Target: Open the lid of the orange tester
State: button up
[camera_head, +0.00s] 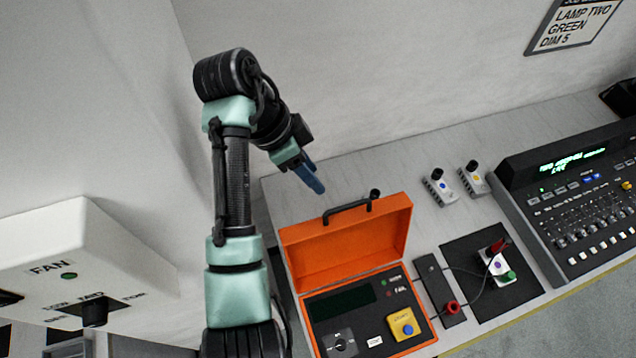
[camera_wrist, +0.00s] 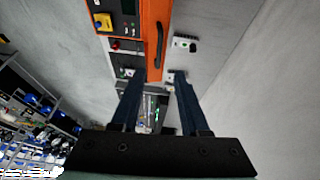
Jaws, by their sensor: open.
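The orange tester (camera_head: 350,247) stands on the bench with its lid raised, leaning back from the base. The dark handle (camera_head: 347,212) is on the lid's top edge. The base panel (camera_head: 340,300) shows a dark display, a knob and a yellow block with a blue button. My gripper (camera_head: 314,184) is above and behind the lid, apart from the handle. In the wrist view my gripper (camera_wrist: 157,78) has its two blue fingers apart with nothing held. The tester's lid (camera_wrist: 155,12) and handle (camera_wrist: 160,42) lie beyond the fingertips there.
A black mat (camera_head: 465,262) with a small wired box and a black strip (camera_head: 437,285) lie right of the tester. Small grey boxes (camera_head: 440,188) stand behind, and a mixing console (camera_head: 580,215) is at far right. A white FAN box (camera_head: 75,260) is at left.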

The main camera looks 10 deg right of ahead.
aim_at(342, 207)
jog(key=x, duration=1.1)
jog(key=shift+s+d+f+p, duration=0.15)
jog(key=shift+d+p, duration=0.2)
jog(key=shift+p, duration=0.05)
jog(key=shift+d+f, duration=0.15)
jog(key=shift+f, duration=0.55)
grip_shut()
